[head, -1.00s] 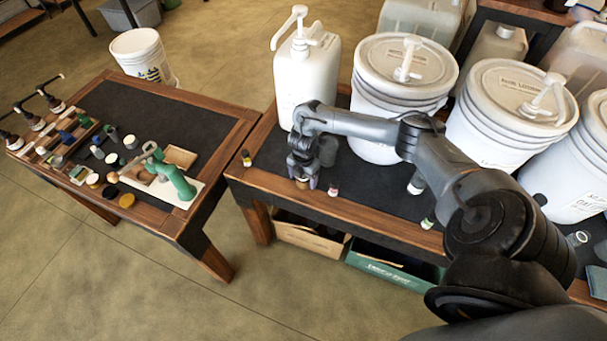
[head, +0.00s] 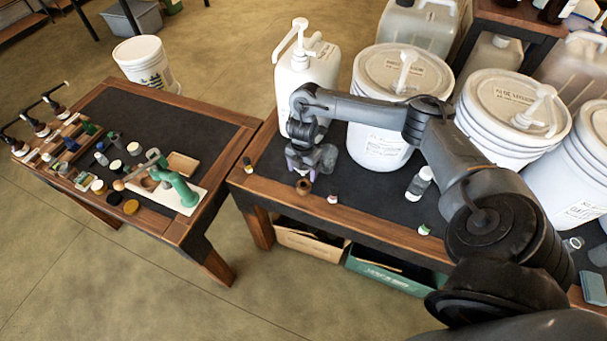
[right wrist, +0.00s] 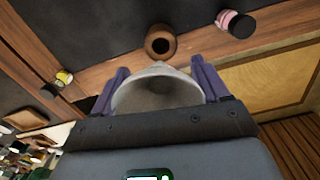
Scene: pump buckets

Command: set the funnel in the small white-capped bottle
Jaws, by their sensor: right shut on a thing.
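My right gripper (head: 304,171) is shut on a pale grey funnel, seen in the right wrist view (right wrist: 160,92) between the purple fingers, wide mouth towards the camera. In that view the funnel's narrow end points towards a small brown bottle (right wrist: 160,42) with an open, uncapped mouth. This brown bottle (head: 304,187) stands near the front edge of the right table, just in front of the gripper; the funnel appears apart from it. A small bottle with a white cap (head: 419,184) stands further right, beside the large bucket. My left gripper is not in view.
A pink-labelled, dark-capped small bottle (right wrist: 238,22) is close to the brown one. A yellow-labelled bottle (head: 248,166) stands left, a green-marked one (head: 424,230) right. A white pump jug (head: 305,75) and pump buckets (head: 385,150) stand behind.

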